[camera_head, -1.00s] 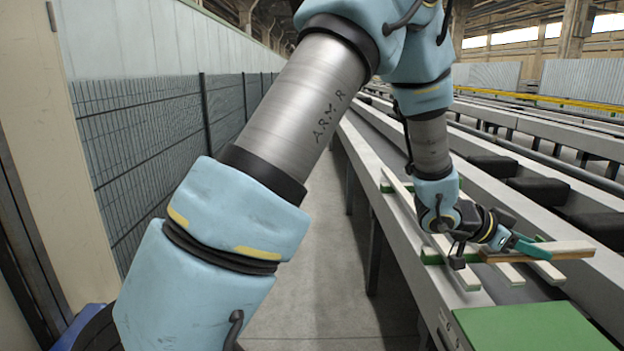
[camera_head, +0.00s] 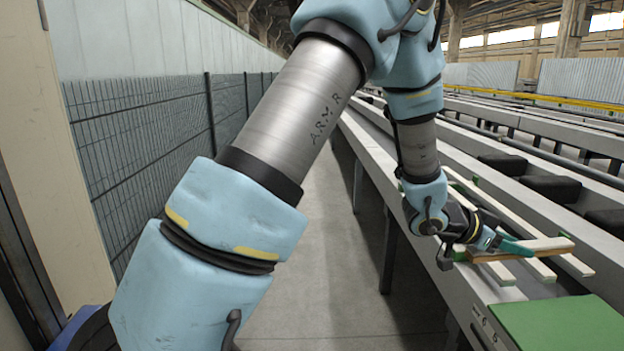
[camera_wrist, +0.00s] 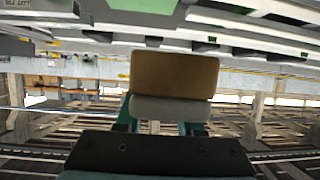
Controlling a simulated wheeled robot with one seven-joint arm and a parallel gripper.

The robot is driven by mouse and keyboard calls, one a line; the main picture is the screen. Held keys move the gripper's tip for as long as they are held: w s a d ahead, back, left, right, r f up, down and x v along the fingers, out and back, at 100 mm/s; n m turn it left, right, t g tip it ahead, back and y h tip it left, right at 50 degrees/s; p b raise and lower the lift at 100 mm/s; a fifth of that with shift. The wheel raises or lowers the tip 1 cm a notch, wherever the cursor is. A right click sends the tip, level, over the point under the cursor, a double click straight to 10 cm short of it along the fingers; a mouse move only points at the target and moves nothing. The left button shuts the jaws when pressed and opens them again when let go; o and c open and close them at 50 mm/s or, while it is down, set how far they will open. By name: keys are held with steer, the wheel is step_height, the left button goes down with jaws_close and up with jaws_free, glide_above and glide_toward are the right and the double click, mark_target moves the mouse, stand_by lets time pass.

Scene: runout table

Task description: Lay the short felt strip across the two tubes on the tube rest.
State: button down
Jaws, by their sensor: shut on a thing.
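My gripper (camera_head: 513,247) has teal fingers and is shut on the short felt strip (camera_head: 552,243). The strip has a pale top and a brown edge in the head view. In the wrist view the strip (camera_wrist: 174,75) shows as a brown block with a grey layer, between the teal fingers. In the head view it lies crosswise over pale long bars, which appear to be the tubes (camera_head: 545,271). Whether it touches them I cannot tell. Green pieces of what seems to be the tube rest (camera_head: 459,253) show by the gripper, partly hidden by it.
A green panel (camera_head: 565,325) lies on the table at the lower right. Black blocks (camera_head: 548,182) sit in the channel behind the bars. A wire mesh fence (camera_head: 150,150) stands at the left, with open floor (camera_head: 330,280) between it and the table.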

steer(key=w+a+f+n+t+y+b, duration=0.15)
steer(key=w+a+f+n+t, duration=0.25)
steer(key=w+a+f, duration=0.45)
steer(key=w+a+f+n+t+y+b, duration=0.1)
steer(key=w+a+f+n+t+y, duration=0.15)
steer(key=w+a, duration=0.6)
steer(key=w+a+f+n+t+y+b, duration=0.15)
steer(key=w+a+f+n+t, duration=0.45)
steer(key=a, duration=0.6)
steer(key=a+f+n+t+y+b, duration=0.1)
steer(key=a+f+n+y, duration=0.25)
steer(key=a, duration=0.95)
steer(key=a+f+n+y, duration=0.2)
steer(key=a+f+y, duration=0.2)
steer(key=a, duration=0.9)
steer(key=v, duration=0.6)
steer(key=shift+d, duration=0.1)
